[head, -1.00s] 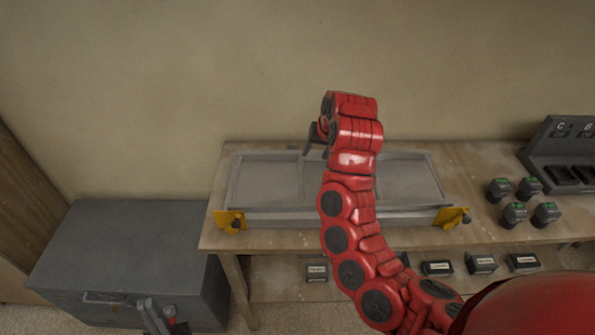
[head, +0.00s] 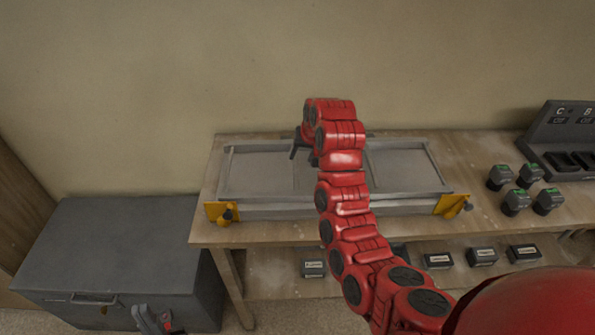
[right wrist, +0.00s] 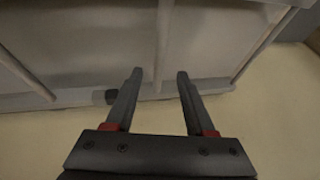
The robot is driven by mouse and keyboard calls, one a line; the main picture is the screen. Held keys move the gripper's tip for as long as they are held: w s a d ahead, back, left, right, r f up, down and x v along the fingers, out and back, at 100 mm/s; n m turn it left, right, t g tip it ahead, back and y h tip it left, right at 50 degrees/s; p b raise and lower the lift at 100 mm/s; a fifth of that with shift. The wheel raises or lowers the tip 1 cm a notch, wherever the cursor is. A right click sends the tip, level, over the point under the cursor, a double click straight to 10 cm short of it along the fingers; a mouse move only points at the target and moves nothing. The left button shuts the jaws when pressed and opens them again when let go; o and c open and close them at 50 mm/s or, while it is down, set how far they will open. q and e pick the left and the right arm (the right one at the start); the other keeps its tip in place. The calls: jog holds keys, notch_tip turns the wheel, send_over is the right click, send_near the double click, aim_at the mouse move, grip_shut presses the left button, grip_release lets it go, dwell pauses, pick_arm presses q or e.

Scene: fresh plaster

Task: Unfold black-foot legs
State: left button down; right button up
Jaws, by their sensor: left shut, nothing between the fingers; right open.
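A grey, shallow, rimmed platform (head: 262,172) lies on the wooden workbench, with yellow corner pieces at its front left (head: 220,212) and front right (head: 453,205). My right gripper (head: 304,152) is over its far middle part, partly hidden by my red arm. In the right wrist view my right gripper (right wrist: 154,74) is open and empty, its fingertips near the platform's rim. A small dark round piece (right wrist: 111,97), perhaps a black foot, is beside one finger. I cannot make out the legs clearly. My left gripper (head: 152,320) is shut and empty at the lower left, before the grey chest.
A grey chest (head: 115,245) stands left of the workbench (head: 475,160). Several dark batteries with green tops (head: 523,187) and a dark charger rack (head: 565,145) are on the right. Labelled dark boxes (head: 482,256) lie on the lower shelf. The wall is close behind.

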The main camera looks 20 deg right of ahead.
aim_at(296, 167)
jog(key=p+x, duration=0.2)
jog(key=x, duration=0.3)
jog(key=shift+w+a+f, duration=0.1)
jog(key=shift+f, duration=0.1)
jog(key=shift+x, duration=0.8)
grip_shut()
dwell(0.6)
